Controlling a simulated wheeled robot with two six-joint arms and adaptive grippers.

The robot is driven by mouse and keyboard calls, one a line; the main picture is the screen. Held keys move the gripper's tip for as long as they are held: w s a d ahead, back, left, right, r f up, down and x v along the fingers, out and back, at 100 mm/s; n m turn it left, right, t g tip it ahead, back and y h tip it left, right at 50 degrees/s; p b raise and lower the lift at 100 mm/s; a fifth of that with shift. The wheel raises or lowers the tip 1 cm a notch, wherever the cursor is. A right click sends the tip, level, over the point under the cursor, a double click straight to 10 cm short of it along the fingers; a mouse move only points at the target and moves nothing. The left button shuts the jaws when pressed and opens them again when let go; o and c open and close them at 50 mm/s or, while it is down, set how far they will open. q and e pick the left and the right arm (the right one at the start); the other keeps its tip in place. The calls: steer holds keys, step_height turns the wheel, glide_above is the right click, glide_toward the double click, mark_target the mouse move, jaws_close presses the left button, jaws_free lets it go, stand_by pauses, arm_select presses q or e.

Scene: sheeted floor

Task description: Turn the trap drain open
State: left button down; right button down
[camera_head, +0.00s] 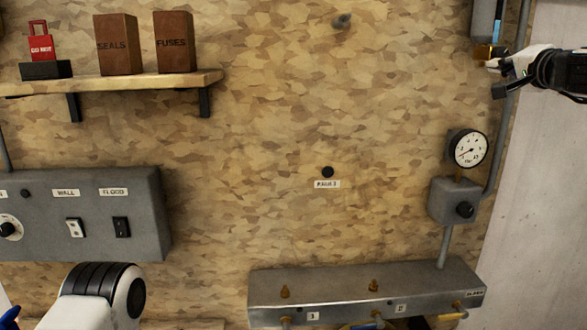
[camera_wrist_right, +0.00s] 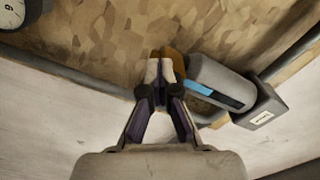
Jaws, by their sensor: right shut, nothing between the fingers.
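The trap (camera_head: 484,18) is a grey cylinder at the top right of the head view, upright on the wall. A brass-coloured drain piece (camera_head: 484,52) sits at its lower end. In the right wrist view the trap (camera_wrist_right: 213,80) has a blue stripe, and the brass piece (camera_wrist_right: 173,62) is at its end. My right gripper (camera_head: 490,64) is shut and empty, its tips right beside the brass piece. In the wrist view the closed tips (camera_wrist_right: 160,68) overlap its near side; I cannot tell whether they touch.
A pipe (camera_head: 506,125) runs down beside the trap to a grey box with a black knob (camera_head: 465,209) and a gauge (camera_head: 468,148). A grey manifold (camera_head: 370,287) is below. A shelf (camera_head: 140,82) and switch panel (camera_head: 85,240) are left. The middle wall is mostly clear.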

steer(key=shift+a+r, duration=0.15)
steer(key=shift+r, duration=0.15)
steer(key=shift+s+a+r, duration=0.1)
steer(key=shift+a+r, duration=0.3)
steer(key=shift+r, duration=0.5)
steer(key=shift+a, duration=0.25)
steer(key=shift+s+b, duration=0.15)
steer(key=shift+b, duration=0.15)
